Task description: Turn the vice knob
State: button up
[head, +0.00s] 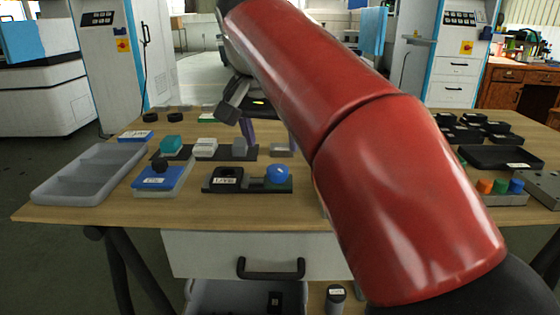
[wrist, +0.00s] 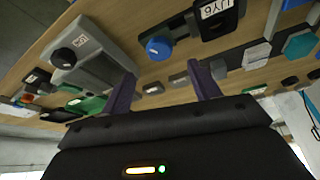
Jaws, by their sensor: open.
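A round blue knob (head: 277,174) sits at the right end of a low black fixture (head: 222,181) with a white label, near the table's front. The wrist view shows this blue knob (wrist: 158,48) beyond and between my fingertips, apart from them. The wrist view also shows a dark round knob (wrist: 63,57) on a grey block at upper left. I cannot tell for sure which knob is the vice's. My gripper (wrist: 160,82) is open and empty. In the head view my gripper (head: 248,130) is partly hidden by my red arm, above the table behind the black fixture.
A grey compartment tray (head: 88,190) lies at the left. A blue-topped box (head: 162,182) with a black knob stands beside the black fixture. Small blocks (head: 205,148) sit behind. Black trays (head: 500,157) and coloured pegs (head: 500,186) are at the right. My arm hides the table's middle right.

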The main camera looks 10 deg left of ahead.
aim_at(277, 168)
jog(key=b+x, duration=0.2)
jog(key=x, duration=0.5)
jog(key=shift+w+f, duration=0.1)
jog(key=shift+f, duration=0.15)
jog(key=c, duration=1)
jog(key=shift+o, duration=0.2)
